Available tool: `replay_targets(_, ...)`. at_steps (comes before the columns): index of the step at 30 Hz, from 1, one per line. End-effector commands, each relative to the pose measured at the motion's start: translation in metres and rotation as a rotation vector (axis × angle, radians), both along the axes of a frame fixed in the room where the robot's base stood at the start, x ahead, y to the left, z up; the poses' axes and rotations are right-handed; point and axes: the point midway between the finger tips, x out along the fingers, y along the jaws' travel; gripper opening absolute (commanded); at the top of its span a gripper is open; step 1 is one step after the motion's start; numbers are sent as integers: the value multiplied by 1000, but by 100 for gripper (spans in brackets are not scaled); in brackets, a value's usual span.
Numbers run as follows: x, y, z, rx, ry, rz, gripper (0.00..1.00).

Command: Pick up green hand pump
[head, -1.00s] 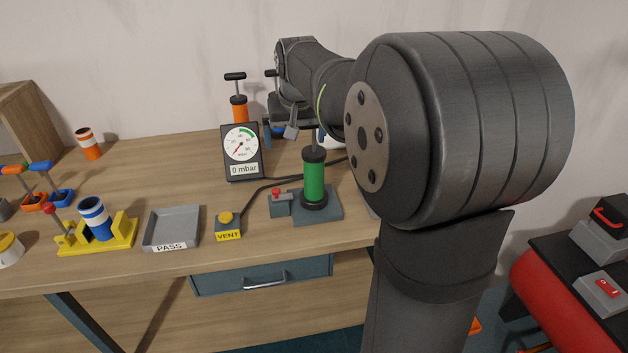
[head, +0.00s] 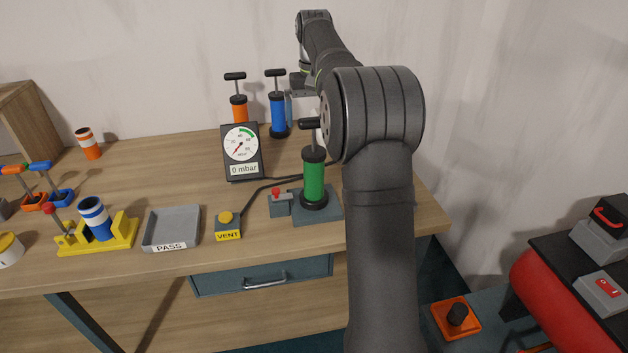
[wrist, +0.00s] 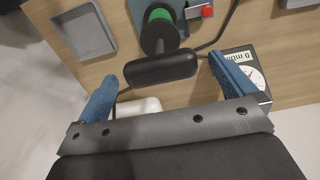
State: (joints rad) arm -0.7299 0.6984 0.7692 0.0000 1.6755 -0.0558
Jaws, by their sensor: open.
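The green hand pump (head: 314,180) stands upright on a grey block at the right of the bench, with a black T-handle (head: 311,123) on top. In the wrist view its black handle (wrist: 160,68) appears between my two blue fingers, with the green body (wrist: 158,15) beyond it. My gripper (wrist: 160,70) is open, with visible gaps between the handle and both fingers. In the head view my gripper (head: 297,108) is behind and above the handle, partly hidden by my arm. Its exact depth relative to the handle is hard to tell.
A pressure gauge (head: 242,152) reading 0 mbar stands left of the pump. Orange (head: 239,108) and blue (head: 277,114) pumps stand behind. A yellow vent button (head: 227,225) and a PASS tray (head: 171,228) are left. A cable runs from the base.

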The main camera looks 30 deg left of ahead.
Motion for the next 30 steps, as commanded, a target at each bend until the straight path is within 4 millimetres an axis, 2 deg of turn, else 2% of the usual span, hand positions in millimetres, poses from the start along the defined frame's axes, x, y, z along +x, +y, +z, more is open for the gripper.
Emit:
replay_targets(10, 0, 0, -47, 0, 0, 0, 100)
replay_targets(14, 0, 0, -54, 1, -1, 0, 100)
replay_targets(20, 0, 0, -54, 1, -1, 0, 98)
replay_targets(30, 0, 0, -53, 1, -1, 0, 31)
